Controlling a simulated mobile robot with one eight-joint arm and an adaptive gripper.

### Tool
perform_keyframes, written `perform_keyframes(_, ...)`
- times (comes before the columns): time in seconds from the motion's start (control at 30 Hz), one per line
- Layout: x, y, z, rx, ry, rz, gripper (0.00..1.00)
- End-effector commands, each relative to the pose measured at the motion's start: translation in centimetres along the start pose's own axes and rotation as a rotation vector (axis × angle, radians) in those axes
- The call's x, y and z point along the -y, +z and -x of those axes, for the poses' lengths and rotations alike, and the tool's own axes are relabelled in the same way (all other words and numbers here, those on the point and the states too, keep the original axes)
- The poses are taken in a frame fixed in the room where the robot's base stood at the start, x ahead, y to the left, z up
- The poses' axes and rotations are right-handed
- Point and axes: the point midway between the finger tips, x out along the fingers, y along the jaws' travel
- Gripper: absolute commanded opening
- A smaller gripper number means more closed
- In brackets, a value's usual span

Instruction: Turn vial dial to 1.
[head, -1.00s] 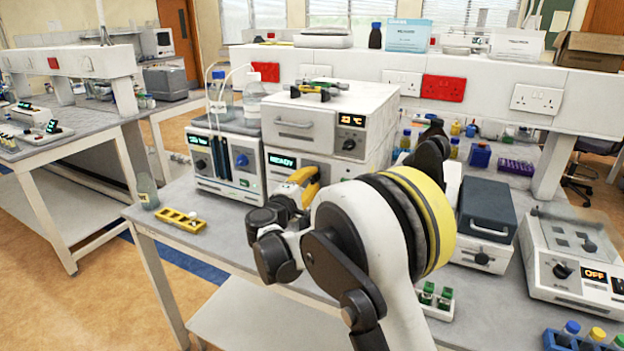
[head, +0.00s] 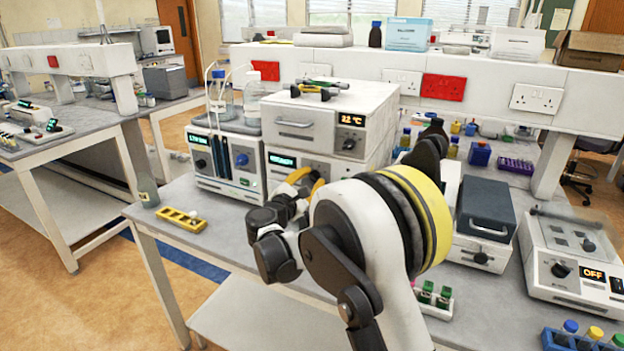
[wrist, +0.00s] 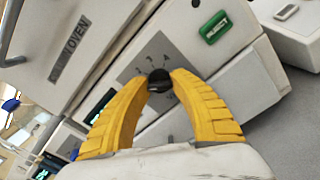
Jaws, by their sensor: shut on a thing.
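The black dial (wrist: 159,83) sits on a grey numbered plate (wrist: 152,55) on the front of a white unit below the oven. My gripper (wrist: 160,76) has its yellow fingers shut on the dial, one fingertip on each side. Some numbers show above the dial; its pointer and the lower part of the scale are hidden or too small to read. In the head view my gripper (head: 306,180) is at the front of the unit with the green display (head: 282,160), and my wrist and fingers hide the dial.
The oven (head: 310,118) stands above the unit, with tools on top. A green-labelled button (wrist: 214,27) is right of the dial in the wrist view. A pump-like unit (head: 225,160) stands to the left.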

Motion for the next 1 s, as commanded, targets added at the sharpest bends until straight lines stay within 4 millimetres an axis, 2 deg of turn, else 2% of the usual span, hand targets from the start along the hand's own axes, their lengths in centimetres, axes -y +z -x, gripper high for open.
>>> perform_keyframes(0.3,0.02,-0.01,0.0,0.0,0.0,0.086,0.0)
perform_keyframes(0.77,0.02,-0.01,-0.01,0.0,0.0,0.095,0.0)
perform_keyframes(0.8,0.02,0.0,-0.01,0.0,0.0,0.095,0.39)
perform_keyframes(0.83,0.02,0.0,-0.01,0.0,0.0,0.095,0.49)
perform_keyframes(0.87,0.02,0.0,-0.01,0.0,0.0,0.095,0.51)
perform_keyframes(1.0,0.01,0.0,-0.01,0.0,0.0,0.095,0.51)
